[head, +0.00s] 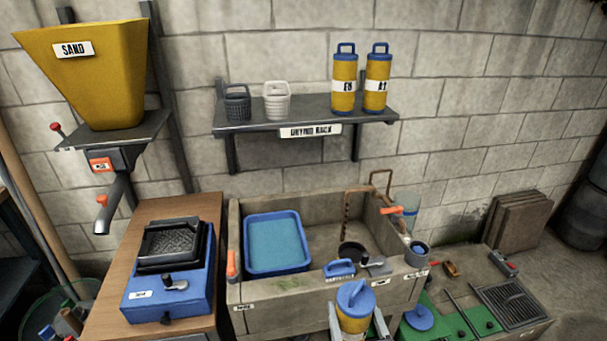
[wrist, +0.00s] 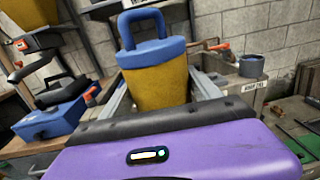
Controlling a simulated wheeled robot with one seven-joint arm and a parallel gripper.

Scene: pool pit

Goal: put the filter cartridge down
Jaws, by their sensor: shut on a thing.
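A yellow filter cartridge (head: 355,318) with a blue cap and looped handle is at the bottom of the head view, in front of the stone sink. My gripper (head: 358,326) is shut on it, with one grey finger on each side. In the wrist view the cartridge (wrist: 156,84) stands about upright between the fingers, its blue handle up. Its lower end is hidden by my purple wrist housing. Two similar yellow cartridges with white labels, the left one (head: 344,82) and the right one (head: 377,80), stand on the drying rack shelf (head: 240,128).
A black basket (head: 237,102) and white basket (head: 277,99) stand on the shelf's left half. The sink (head: 330,192) holds a blue tray (head: 277,243). A blue brush (head: 340,268) lies near its front rim. A blue box (head: 160,301) stands on the wooden bench (head: 195,209).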

